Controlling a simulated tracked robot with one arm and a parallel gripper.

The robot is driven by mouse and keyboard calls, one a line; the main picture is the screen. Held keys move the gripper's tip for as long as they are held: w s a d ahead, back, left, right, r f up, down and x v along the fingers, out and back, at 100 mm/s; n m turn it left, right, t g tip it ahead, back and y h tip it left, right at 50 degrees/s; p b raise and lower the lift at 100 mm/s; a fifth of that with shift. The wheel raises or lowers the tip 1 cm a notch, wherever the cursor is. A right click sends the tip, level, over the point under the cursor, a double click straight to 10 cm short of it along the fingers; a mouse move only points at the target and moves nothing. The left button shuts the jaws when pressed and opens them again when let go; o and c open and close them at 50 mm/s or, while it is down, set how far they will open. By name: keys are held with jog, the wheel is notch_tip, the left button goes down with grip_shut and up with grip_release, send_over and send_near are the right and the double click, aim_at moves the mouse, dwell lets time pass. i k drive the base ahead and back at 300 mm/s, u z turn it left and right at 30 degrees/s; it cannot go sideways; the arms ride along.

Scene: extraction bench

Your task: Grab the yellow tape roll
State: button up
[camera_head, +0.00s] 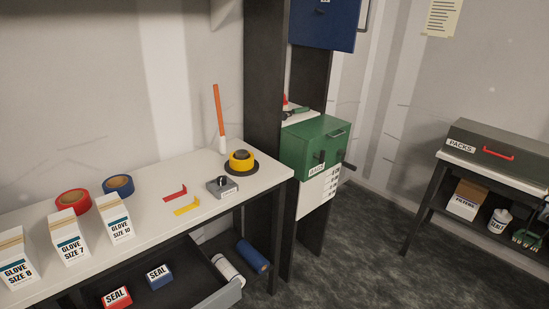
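The yellow tape roll (241,160) is at the right end of the white bench (140,192). It lies flat on a dark round base (247,171), with its dark centre facing up. A small grey device with a black knob (222,187) stands just in front of it, to the left. An upright orange-and-white stick (219,117) stands behind it, also to the left. My gripper does not show in this view.
A red roll (73,200), a blue roll (118,185) and glove boxes (69,240) stand at the bench's left. An open drawer (218,293) juts out below. A dark post (264,95) and green box (315,146) stand right of the bench. Floor (362,250) is clear at lower right.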

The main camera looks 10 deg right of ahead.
aim_at(240, 166)
jog(key=z, duration=0.75)
jog(key=i, duration=2.55)
jog(key=u, duration=0.65)
